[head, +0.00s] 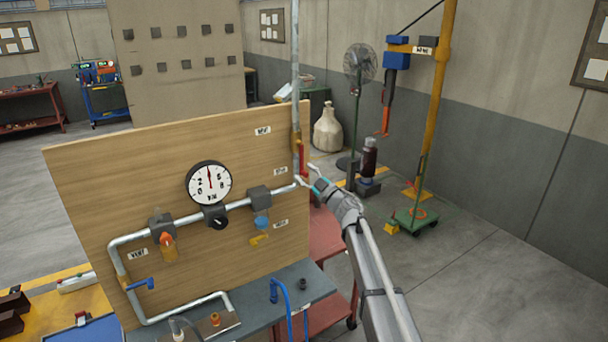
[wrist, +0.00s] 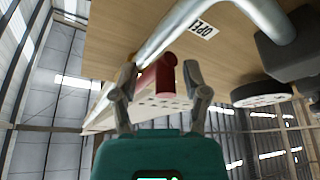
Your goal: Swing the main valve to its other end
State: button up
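The main valve's red handle (head: 302,152) appears at the right edge of the wooden board, on the vertical pipe, and seems to stand upright. In the wrist view the red handle (wrist: 157,76) shows as a short, foreshortened bar with a round end. My gripper (head: 308,174) is just below and beside it. In the wrist view its two fingers (wrist: 163,92) are spread apart, one on each side of the handle, with gaps visible. I cannot tell how deep the handle sits between them. The valve body is partly hidden.
An OPEN label (wrist: 196,29) is near the pipe (wrist: 160,38). A red cart (head: 327,232) stands below my arm.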

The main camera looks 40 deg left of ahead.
jog(key=shift+s, duration=0.15)
jog(key=shift+d, duration=0.15)
jog(key=shift+d, duration=0.1)
